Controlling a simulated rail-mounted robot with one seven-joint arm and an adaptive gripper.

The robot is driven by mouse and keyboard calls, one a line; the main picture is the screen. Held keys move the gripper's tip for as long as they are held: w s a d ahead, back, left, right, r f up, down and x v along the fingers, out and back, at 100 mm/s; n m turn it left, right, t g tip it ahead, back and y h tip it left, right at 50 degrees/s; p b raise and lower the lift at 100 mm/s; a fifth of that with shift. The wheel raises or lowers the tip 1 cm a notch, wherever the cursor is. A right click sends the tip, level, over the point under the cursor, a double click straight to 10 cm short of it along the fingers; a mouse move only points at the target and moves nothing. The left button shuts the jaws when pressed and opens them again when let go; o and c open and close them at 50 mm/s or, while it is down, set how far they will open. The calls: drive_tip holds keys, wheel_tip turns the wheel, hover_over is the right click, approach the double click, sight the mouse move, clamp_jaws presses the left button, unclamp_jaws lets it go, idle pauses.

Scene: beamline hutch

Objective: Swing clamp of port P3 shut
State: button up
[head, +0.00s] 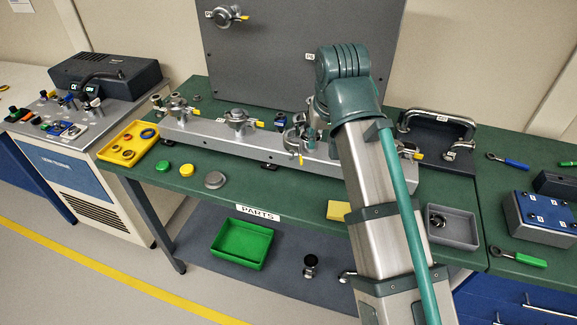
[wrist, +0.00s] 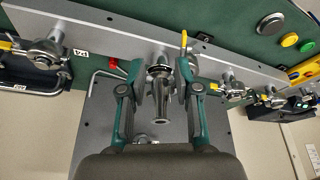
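The port P3 fitting (wrist: 160,77) is a metal flange with a stub, between my gripper's fingers in the wrist view. A yellow-tipped clamp lever (wrist: 184,42) stands beside the right fingertip; whether they touch is unclear. In the head view its yellow tip (head: 300,159) points toward the front of the steel manifold (head: 210,135). My gripper (wrist: 161,66) is open, with one finger on each side of the fitting and a gap around it. In the head view my arm partly hides the gripper and P3.
The P4 clamp (wrist: 45,50) and P2 clamp (wrist: 231,87) flank P3 on the rail. A hex key (wrist: 98,76) lies nearby. A grey panel (head: 270,50) stands behind. Coloured caps (head: 186,172), a yellow tray (head: 127,158) and a grey tray (head: 455,240) sit on the green bench.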

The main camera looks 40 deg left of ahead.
sight(301, 159)
drive_tip(key=shift+y, duration=0.3)
drive_tip(key=a+f, duration=0.1)
drive_tip(key=f, duration=0.1)
drive_tip(key=a+f+p, duration=0.1)
drive_tip(key=a+f, duration=0.1)
drive_tip(key=f, duration=0.1)
drive_tip(key=a+f, duration=0.2)
drive_tip(key=f, duration=0.1)
drive_tip(key=shift+a+f, duration=0.2)
drive_tip(key=shift+f, duration=0.05)
clamp_jaws()
